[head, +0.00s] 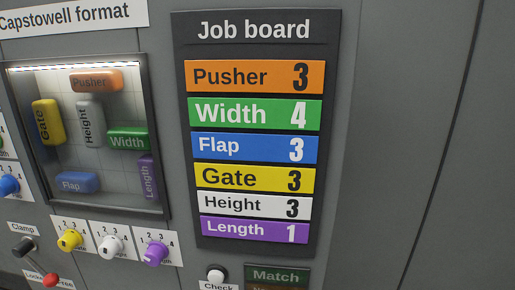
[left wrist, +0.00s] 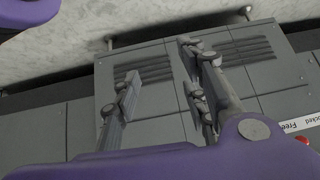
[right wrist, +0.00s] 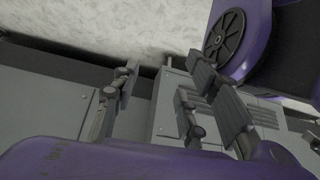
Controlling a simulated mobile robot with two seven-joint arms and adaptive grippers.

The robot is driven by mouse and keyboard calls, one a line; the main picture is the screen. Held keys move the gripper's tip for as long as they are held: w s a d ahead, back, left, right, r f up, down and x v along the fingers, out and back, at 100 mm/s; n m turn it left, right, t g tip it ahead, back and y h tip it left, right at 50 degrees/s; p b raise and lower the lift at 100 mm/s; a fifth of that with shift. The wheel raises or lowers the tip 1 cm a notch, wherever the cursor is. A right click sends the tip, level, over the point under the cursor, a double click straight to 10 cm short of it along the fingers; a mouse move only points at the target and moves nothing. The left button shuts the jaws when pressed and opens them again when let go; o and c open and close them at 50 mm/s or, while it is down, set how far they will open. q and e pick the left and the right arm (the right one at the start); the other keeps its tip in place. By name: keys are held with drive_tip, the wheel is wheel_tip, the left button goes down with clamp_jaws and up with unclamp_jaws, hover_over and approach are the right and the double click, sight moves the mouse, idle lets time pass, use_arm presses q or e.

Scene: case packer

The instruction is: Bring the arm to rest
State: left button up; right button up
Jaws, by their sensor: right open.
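My left gripper (left wrist: 161,72) shows in the left wrist view with its fingers apart and nothing between them. My right gripper (right wrist: 163,72) shows in the right wrist view, also open and empty. Behind the fingers in both wrist views are grey cabinet panels, and neither gripper is seen touching anything. Neither gripper shows in the head view. A purple part of my own body shows at the top right of the right wrist view.
The head view shows a job board (head: 265,244), a windowed panel with coloured blocks, yellow (head: 70,240), white (head: 110,247) and purple (head: 156,252) knobs, a clamp lever (head: 23,247), a red knob (head: 50,280) and a check button (head: 215,275). The cabinet at right is bare.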

use_arm(q)
drive_tip(key=s+f+g, duration=0.1)
drive_tip(key=s+g, duration=0.1)
drive_tip(key=s, duration=0.7)
drive_tip(key=w+r+t+p, duration=0.1)
drive_tip(key=w+r+p, duration=0.2)
drive_tip(key=r+p, duration=0.7)
drive_tip(key=w+d+r+t+p, duration=0.1)
drive_tip(key=w+r+p, duration=0.3)
drive_tip(key=r+p, duration=0.5)
drive_tip(key=shift+w+d+r+t+h+p, duration=0.2)
drive_tip(key=shift+r+t+h+p, duration=0.15)
drive_tip(key=shift+p, duration=0.8)
use_arm(e)
drive_tip(key=w+r+t, duration=0.1)
drive_tip(key=w+r, duration=0.2)
drive_tip(key=r, duration=0.7)
drive_tip(key=w+r+t, duration=0.1)
drive_tip(key=w+r, duration=0.2)
drive_tip(key=r, duration=0.7)
drive_tip(key=shift+a, duration=0.2)
use_arm(q)
drive_tip(key=shift+w+r, duration=0.15)
drive_tip(key=shift+w, duration=0.05)
use_arm(e)
drive_tip(key=shift+w+a+r, duration=0.1)
drive_tip(key=shift+w+r, duration=0.05)
drive_tip(key=shift+w, duration=0.1)
